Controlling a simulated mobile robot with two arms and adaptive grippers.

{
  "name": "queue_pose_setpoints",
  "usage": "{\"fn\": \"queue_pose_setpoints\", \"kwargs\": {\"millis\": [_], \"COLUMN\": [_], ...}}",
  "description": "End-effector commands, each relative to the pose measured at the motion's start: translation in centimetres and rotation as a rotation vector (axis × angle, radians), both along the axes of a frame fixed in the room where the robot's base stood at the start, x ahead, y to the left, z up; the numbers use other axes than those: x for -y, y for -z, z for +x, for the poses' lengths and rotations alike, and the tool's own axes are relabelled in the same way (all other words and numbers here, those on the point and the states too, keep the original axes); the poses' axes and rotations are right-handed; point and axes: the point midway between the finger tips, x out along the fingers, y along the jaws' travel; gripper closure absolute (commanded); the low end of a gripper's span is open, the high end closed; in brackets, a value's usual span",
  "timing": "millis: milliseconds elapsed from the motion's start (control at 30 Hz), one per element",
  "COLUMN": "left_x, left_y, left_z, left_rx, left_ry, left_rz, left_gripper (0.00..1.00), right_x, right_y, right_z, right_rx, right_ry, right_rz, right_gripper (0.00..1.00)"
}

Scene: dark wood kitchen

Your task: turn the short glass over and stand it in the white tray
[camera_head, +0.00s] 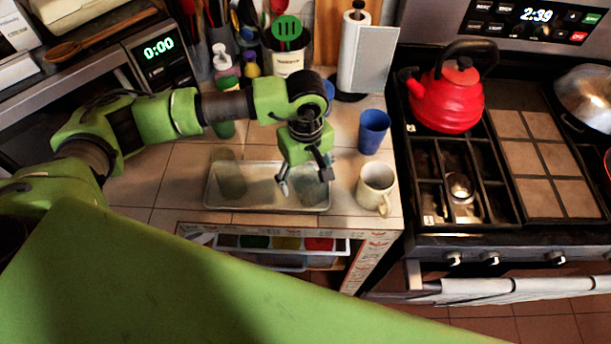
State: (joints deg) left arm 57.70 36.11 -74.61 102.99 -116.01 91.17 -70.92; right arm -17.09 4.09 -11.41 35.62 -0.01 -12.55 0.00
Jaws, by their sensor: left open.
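The white tray (268,209) lies on the tiled counter left of the stove. A short, see-through greyish glass (230,180) stands in the left part of the tray. I cannot tell for sure which end of it is up. My right gripper is not in view.
A white mug (376,188) and a blue cup (373,131) stand right of the tray. A paper towel holder (362,55) and a utensil crock (289,58) are behind. A red kettle (447,95) sits on the stove. Bottles (223,65) stand behind my left arm.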

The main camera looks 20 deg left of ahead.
Motion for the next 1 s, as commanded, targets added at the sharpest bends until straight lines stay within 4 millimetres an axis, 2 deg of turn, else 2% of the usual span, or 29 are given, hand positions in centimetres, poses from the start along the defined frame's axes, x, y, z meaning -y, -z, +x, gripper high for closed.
{"fn": "queue_pose_setpoints", "kwargs": {"millis": [33,200,267,300,667,833,1000], "left_x": [0.0,0.0,0.0,0.0,0.1,0.1,2.1], "left_y": [0.0,0.0,0.0,-0.1,-0.7,-2.7,-6.6], "left_z": [0.0,0.0,0.0,0.0,0.1,0.2,-2.4], "left_rx": [0.0,0.001,0.001,0.001,0.005,0.01,0.01], "left_ry": [0.0,0.0,0.0,0.0,0.001,0.002,0.008], "left_rz": [0.0,-0.001,-0.001,-0.001,-0.002,-0.003,-0.004], "left_gripper": [0.37,0.79,0.79,0.83,0.83,0.83,0.83], "right_x": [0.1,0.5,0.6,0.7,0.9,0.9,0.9], "right_y": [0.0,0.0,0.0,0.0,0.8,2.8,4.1], "right_z": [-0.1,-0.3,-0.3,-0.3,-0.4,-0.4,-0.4], "right_rx": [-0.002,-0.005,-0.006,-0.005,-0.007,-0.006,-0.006], "right_ry": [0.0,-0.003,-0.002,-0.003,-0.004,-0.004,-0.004], "right_rz": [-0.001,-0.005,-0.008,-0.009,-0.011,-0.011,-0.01], "right_gripper": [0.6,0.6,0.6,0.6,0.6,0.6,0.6]}}
